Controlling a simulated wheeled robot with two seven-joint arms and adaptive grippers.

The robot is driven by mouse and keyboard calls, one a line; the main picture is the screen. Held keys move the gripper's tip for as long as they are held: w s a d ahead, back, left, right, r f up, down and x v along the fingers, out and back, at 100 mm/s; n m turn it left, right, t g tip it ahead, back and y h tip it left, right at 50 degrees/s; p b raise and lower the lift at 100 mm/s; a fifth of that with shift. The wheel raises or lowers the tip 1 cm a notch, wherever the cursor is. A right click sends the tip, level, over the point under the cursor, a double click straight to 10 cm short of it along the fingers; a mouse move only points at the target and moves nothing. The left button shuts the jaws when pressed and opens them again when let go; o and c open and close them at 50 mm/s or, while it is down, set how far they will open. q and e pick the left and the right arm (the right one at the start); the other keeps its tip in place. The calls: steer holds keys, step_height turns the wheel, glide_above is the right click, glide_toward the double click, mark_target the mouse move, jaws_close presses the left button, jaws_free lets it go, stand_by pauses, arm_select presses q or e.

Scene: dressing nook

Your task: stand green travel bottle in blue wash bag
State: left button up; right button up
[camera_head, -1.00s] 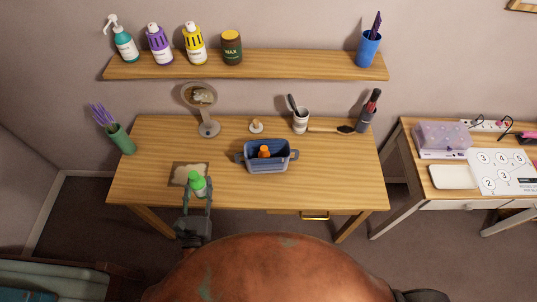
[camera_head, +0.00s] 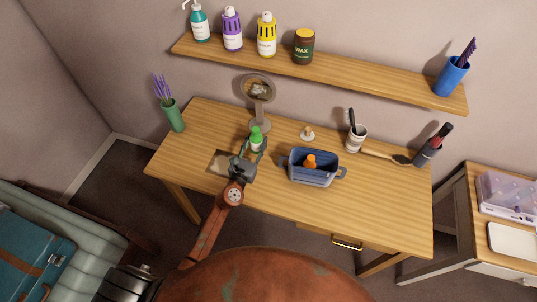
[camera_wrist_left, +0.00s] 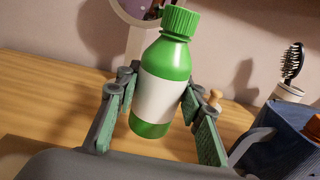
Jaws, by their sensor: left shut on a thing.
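The green travel bottle (camera_head: 256,139) has a white label and a ribbed green cap. My left gripper (camera_head: 250,156) is shut on it, with a finger on each side, as the left wrist view (camera_wrist_left: 159,90) shows. The bottle is close to upright, tilted slightly in the wrist view. It appears raised off the table, just left of the blue wash bag (camera_head: 313,180). The bag stands open on the table with side handles and an orange-capped item (camera_head: 310,160) inside. Part of the bag shows at the right of the wrist view (camera_wrist_left: 278,150). My right gripper is out of view.
A round mirror (camera_head: 260,124) stands behind the bottle. The table front is clear.

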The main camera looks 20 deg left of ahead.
arm_select(q)
step_height(320, 180, down, 7)
steer(key=b, duration=0.3)
steer(key=shift+r, duration=0.3)
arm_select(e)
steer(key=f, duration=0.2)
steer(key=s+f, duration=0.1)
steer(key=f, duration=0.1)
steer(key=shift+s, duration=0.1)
arm_select(q)
steer(key=shift+f, duration=0.2)
steer(key=o, duration=0.8)
steer(key=shift+f+b, duration=0.15)
steer(key=shift+b, duration=0.2)
steer(key=shift+c, duration=0.2)
steer(key=o, duration=0.5)
steer(key=shift+c, duration=0.2)
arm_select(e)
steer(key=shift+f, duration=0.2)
